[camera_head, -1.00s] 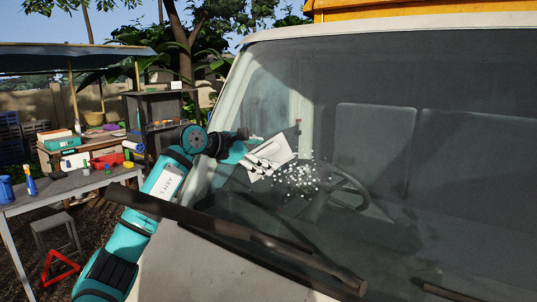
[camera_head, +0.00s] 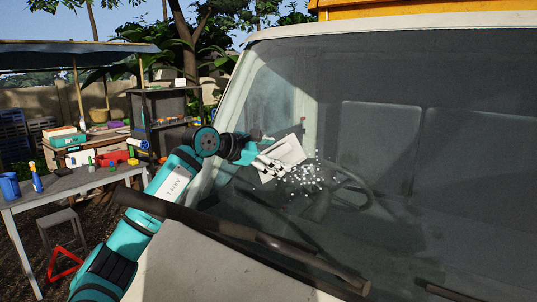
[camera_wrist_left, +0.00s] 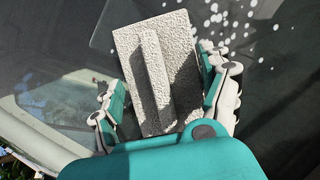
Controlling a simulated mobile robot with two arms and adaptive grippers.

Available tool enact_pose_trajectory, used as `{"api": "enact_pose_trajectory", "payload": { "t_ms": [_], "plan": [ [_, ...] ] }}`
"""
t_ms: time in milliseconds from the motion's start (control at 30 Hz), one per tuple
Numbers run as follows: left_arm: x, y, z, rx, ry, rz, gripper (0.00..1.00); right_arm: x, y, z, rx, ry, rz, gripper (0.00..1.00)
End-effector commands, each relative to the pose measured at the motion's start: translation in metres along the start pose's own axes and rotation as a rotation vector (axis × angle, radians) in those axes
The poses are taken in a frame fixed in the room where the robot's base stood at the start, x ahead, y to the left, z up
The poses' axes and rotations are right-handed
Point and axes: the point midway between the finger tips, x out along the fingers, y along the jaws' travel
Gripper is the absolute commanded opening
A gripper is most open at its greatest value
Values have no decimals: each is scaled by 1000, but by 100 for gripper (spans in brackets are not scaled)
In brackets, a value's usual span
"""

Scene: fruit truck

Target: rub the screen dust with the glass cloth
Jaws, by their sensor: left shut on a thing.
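My left gripper (camera_head: 268,163) is shut on the glass cloth (camera_head: 287,151), a pale, textured flat piece with a raised ridge. In the left wrist view the cloth (camera_wrist_left: 183,32) has its ridge between the two fingers of the gripper (camera_wrist_left: 158,90). The cloth is at the windshield (camera_head: 390,125); I cannot tell whether it touches the glass. The screen dust (camera_head: 305,180) is a patch of white specks just right of and below the cloth. In the left wrist view the dust (camera_wrist_left: 232,22) lies right of the cloth's far end. My right gripper is not in view.
A dark wiper (camera_head: 240,234) crosses the lower windshield, close to my left arm. A grey table (camera_head: 75,182) with a blue cup (camera_head: 9,186) and small items stands at left. A stool (camera_head: 58,220) and a red triangle (camera_head: 65,263) are below it.

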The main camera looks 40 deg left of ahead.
Motion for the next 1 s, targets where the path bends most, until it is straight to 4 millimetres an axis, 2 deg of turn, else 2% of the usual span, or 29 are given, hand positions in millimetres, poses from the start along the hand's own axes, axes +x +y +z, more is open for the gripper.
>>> {"api": "enact_pose_trajectory", "payload": {
  "t_ms": [1000],
  "plan": [
    [19, -51, 47, 1, -1, -3, 54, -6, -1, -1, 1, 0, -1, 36]
  ]
}}
